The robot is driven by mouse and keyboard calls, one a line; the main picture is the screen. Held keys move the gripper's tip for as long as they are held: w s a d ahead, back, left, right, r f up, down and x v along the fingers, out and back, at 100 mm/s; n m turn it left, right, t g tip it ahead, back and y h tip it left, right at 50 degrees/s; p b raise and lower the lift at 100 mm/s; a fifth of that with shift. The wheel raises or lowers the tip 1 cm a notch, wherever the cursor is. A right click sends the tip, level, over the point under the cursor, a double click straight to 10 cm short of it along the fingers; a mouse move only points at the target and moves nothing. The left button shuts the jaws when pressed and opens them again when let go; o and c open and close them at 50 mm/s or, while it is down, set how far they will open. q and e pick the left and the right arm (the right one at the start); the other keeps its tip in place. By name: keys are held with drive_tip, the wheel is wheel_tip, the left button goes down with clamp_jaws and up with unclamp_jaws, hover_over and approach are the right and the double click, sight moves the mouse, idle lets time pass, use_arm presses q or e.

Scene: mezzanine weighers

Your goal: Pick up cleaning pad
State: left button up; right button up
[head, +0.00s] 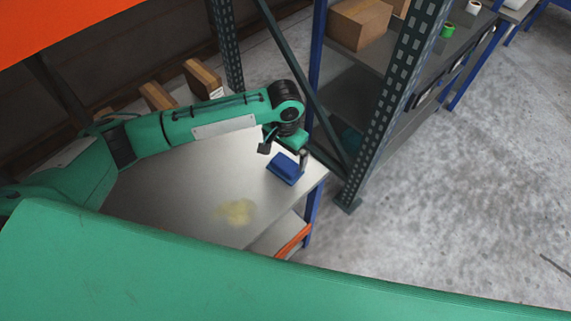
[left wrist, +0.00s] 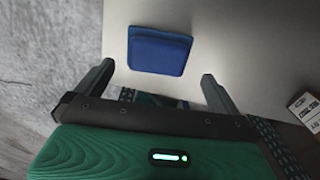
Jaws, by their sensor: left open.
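The blue cleaning pad (head: 285,169) lies on the grey table (head: 165,198) near its right corner in the head view. In the left wrist view the pad (left wrist: 158,52) is a blue block near the top, ahead of the fingertips and between their lines. My left gripper (head: 284,155) is above the pad at the end of the green arm. In the left wrist view its two fingers (left wrist: 157,75) are wide apart with nothing between them. The gap in height between fingers and pad is hard to judge. My right gripper is in neither view.
A yellowish stain (head: 236,211) marks the table. Cardboard boxes (head: 203,77) stand at its back edge. A dark shelving upright (head: 393,98) rises close to the right of the table, with a box (head: 360,24) on its shelf. Open concrete floor (head: 460,190) lies at right.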

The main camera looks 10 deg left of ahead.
sight(285, 163)
use_arm(q)
drive_tip(key=shift+f, duration=0.35)
drive_tip(key=shift+s+f+p, duration=0.1)
drive_tip(key=shift+f+p, duration=0.3)
drive_tip(key=shift+f, duration=0.35)
wheel_tip(285, 163, down, 3)
drive_tip(key=shift+s+d+f+p, duration=0.1)
drive_tip(key=shift+f+p, duration=0.05)
drive_tip(key=shift+p, duration=0.2)
drive_tip(key=shift+f, duration=0.2)
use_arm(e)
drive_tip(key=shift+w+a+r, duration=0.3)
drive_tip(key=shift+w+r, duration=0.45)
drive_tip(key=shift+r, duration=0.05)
use_arm(q)
drive_tip(key=c, duration=0.7)
drive_tip(key=shift+c, duration=0.2)
drive_tip(key=shift+r, duration=0.1)
